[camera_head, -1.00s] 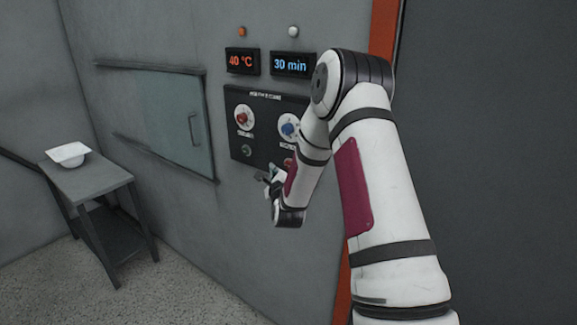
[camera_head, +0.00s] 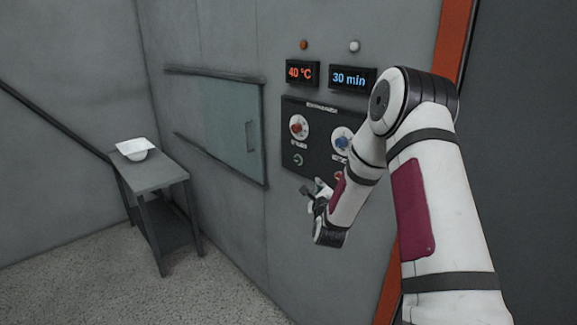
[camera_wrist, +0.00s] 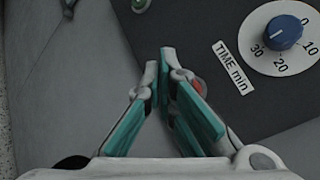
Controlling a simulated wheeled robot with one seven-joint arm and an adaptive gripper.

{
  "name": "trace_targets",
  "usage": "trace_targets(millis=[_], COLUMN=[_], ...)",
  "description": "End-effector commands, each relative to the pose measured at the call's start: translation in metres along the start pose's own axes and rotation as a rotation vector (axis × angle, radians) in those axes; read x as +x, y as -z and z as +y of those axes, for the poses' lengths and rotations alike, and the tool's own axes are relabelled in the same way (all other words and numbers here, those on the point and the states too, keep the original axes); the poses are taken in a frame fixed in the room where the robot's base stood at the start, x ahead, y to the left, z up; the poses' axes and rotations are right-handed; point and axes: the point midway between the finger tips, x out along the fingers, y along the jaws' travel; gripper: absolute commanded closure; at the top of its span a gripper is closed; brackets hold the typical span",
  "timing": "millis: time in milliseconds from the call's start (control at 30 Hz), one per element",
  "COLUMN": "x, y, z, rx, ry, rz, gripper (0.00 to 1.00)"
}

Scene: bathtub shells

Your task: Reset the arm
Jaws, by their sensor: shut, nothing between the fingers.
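My arm, white with dark bands and a magenta panel, bends from the right of the head view toward a dark control panel (camera_head: 300,109) on the wall. My gripper (camera_head: 309,191) is at its end, just below the panel's lower edge in that view. In the wrist view my gripper (camera_wrist: 160,68) has its teal-lined fingers shut and empty in front of the panel, with part of a red button (camera_wrist: 197,87) behind them. The blue time knob (camera_wrist: 284,32) is to the upper right, apart from the fingers.
Displays read 40 °C (camera_head: 302,73) and 30 min (camera_head: 352,79). A red knob (camera_head: 298,127) is on the panel's left. A glass hatch (camera_head: 228,117) is set in the wall. A white bowl (camera_head: 135,149) stands on a grey table (camera_head: 158,177). Floor between table and arm is clear.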

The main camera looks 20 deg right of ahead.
Motion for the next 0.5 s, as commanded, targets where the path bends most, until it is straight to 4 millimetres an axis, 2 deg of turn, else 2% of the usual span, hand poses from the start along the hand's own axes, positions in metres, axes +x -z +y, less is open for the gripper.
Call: trace_targets(millis=[167, 267, 367, 500], x=[-0.001, -0.004, -0.012, -0.038], y=[-0.004, -0.020, -0.048, -0.092], z=[-0.001, -0.004, -0.009, -0.015], rx=[-0.013, -0.083, -0.223, -0.487], ry=[-0.007, -0.040, -0.108, -0.230], rz=[-0.002, -0.010, -0.026, -0.059], gripper=[1.00, 1.00, 1.00, 1.00])
